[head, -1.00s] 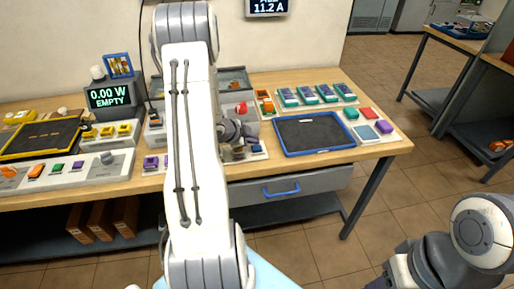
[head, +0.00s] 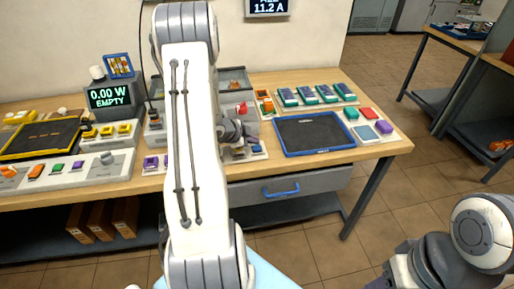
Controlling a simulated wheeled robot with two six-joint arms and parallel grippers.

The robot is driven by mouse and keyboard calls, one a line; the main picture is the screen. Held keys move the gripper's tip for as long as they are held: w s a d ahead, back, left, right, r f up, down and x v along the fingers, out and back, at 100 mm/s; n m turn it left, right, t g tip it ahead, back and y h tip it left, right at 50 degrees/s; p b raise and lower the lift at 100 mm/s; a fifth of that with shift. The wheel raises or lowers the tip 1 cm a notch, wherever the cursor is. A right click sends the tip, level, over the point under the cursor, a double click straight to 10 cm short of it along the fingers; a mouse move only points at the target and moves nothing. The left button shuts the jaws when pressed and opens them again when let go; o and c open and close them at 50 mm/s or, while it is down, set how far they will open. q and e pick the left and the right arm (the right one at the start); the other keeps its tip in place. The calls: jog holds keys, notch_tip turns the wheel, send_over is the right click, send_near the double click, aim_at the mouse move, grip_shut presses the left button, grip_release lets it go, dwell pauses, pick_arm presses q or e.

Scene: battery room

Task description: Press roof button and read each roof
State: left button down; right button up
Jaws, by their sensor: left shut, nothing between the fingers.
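My left gripper (head: 238,132) is shut and empty, at the end of the white arm that crosses the bench. It is over a small pale panel on the bench, just left of the blue-edged dark tray. A blue button (head: 256,149) shows on that panel, right of and below the gripper. Purple buttons (head: 151,162) show left of my arm. Which button is the roof button I cannot tell. A small display (head: 109,97) reads "0.00 W EMPTY". My arm hides part of the bench, and contact between fingertips and panel is not clear. My right gripper is not in view.
The blue-edged tray (head: 284,146) lies empty on the bench. Behind it is a rack of green and purple modules (head: 317,95). Colored blocks (head: 385,127) lie at the right. A control strip (head: 93,170) is at the left. A wall display (head: 267,4) reads "11.2 A".

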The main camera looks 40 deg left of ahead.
aim_at(254, 149)
pick_arm(q)
jog(key=shift+f, duration=0.1)
jog(key=shift+f+b, duration=0.3)
jog(key=shift+f+b, duration=0.3)
jog(key=shift+f, duration=0.1)
dwell(0.8)
jog(key=shift+r, duration=0.1)
jog(key=shift+r+p, duration=0.75)
jog(key=shift+p, duration=0.1)
notch_tip(254, 149, up, 5)
jog(key=p, duration=0.5)
